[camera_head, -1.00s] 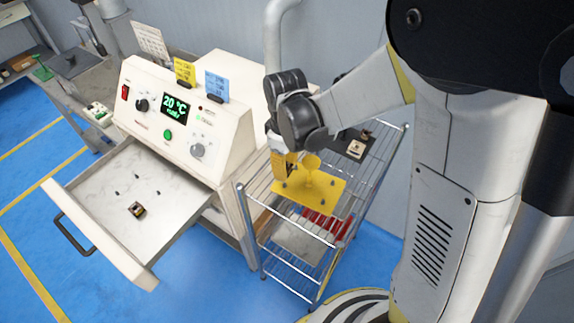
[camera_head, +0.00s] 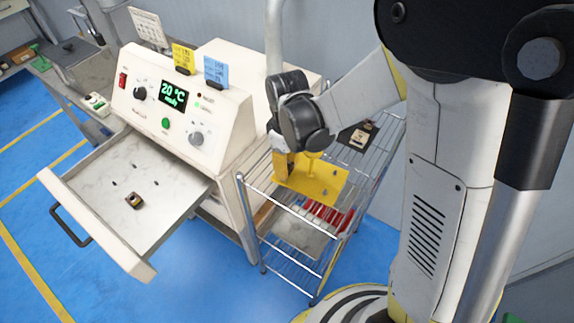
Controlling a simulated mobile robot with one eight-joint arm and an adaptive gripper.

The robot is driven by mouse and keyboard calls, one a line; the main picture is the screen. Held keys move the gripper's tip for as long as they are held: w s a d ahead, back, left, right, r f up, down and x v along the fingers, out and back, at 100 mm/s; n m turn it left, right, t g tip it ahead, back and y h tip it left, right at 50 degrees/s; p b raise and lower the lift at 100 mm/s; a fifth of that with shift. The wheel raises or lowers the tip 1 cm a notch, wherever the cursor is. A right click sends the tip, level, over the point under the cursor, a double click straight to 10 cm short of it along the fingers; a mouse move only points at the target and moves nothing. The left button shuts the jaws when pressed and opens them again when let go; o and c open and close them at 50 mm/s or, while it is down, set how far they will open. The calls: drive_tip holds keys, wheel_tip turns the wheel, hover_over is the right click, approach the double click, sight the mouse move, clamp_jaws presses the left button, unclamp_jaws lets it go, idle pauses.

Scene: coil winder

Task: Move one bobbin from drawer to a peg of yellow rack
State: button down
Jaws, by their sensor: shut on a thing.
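One bobbin (camera_head: 134,200), dark with a gold-coloured middle, lies in the open drawer (camera_head: 95,185) among several small dark pegs. The yellow rack (camera_head: 325,183) is on the top shelf of the wire cart, with small studs on its plate and a yellow upright near my arm. My gripper (camera_head: 281,150) points down at the rack's left side, shut on a bobbin that is mostly hidden. A small orange-brown patch shows just below it. I cannot tell whether the held thing touches a peg.
The white machine (camera_head: 185,115) with a green display stands left of the wire cart (camera_head: 290,230). A dark tray (camera_head: 357,137) with a small part is behind the rack. Red items (camera_head: 328,213) sit lower in the cart. The open drawer juts out over the blue floor.

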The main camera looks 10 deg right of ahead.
drive_tip(key=shift+f, duration=0.2)
drive_tip(key=shift+f+b, duration=0.8)
drive_tip(key=shift+b, duration=0.05)
drive_tip(key=shift+f, duration=0.1)
drive_tip(key=c, duration=1)
unclamp_jaws()
wheel_tip(320, 180, up, 12)
drive_tip(key=shift+r, duration=0.1)
